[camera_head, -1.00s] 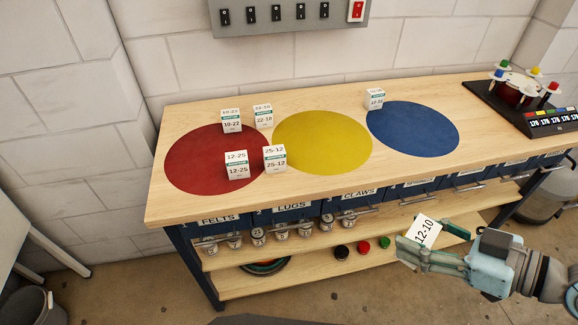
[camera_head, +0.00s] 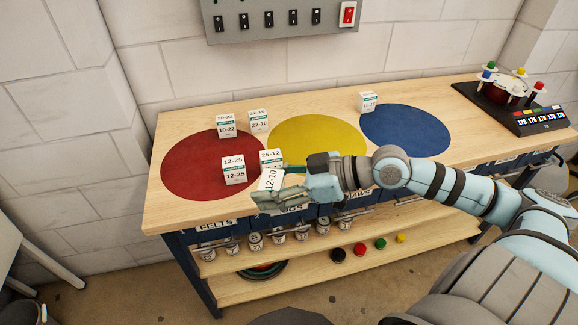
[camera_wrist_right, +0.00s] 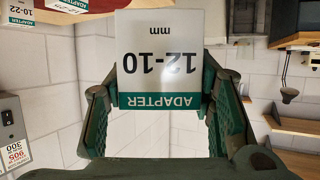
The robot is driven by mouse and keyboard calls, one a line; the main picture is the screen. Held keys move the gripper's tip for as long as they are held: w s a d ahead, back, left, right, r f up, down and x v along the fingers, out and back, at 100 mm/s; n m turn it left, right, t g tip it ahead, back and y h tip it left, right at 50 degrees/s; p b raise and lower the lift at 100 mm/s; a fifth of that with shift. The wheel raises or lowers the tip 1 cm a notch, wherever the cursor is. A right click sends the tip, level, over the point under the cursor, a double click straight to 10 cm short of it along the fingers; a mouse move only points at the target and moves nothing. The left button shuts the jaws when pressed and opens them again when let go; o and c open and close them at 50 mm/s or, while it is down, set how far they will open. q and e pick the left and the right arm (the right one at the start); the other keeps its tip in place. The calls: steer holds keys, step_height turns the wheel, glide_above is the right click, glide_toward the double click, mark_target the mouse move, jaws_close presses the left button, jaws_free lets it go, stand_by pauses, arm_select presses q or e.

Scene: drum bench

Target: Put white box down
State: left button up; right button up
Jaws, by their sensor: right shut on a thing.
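My right gripper (camera_head: 288,188) is shut on a white box (camera_head: 268,181) marked 12-10, in front of the bench's front edge near the red and yellow circles in the head view. In the right wrist view the box (camera_wrist_right: 158,60) sits between the green finger pads and its label reads upside down. I cannot tell whether the box touches the bench top (camera_head: 160,212). A box marked 25-12 (camera_head: 271,158) shows just behind it, and a box marked 12-25 (camera_head: 234,171) stands to its left on the red circle (camera_head: 185,160). My left gripper is not in view.
Boxes marked 10-22 (camera_head: 226,127) and 22-10 (camera_head: 258,121) stand farther back. Another white box (camera_head: 367,102) stands by the blue circle (camera_head: 410,130). The yellow circle (camera_head: 315,135) looks largely clear. Small cans (camera_head: 255,240) stand on the shelf below.

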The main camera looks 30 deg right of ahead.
steer(key=w+d+r+m+t+h, duration=0.2)
steer(key=w+d+r+m+h, duration=0.1)
steer(key=w+d+m+h, duration=0.6)
steer(key=w+d+r+m+t+h, duration=0.1)
steer(key=w+d+r+m+h, duration=0.5)
steer(key=d, duration=0.5)
steer(key=f+b, duration=0.1)
steer(key=f, duration=0.6)
steer(key=f+n+b, duration=0.1)
steer(key=f+b, duration=0.1)
steer(key=f, duration=0.5)
steer(key=f+n+y+b, duration=0.1)
steer(key=f, duration=0.7)
steer(key=shift+w+d+b, duration=0.15)
steer(key=shift+d+b, duration=0.15)
steer(key=o, duration=1.1)
steer(key=shift+o, duration=0.6)
steer(key=shift+r, duration=0.1)
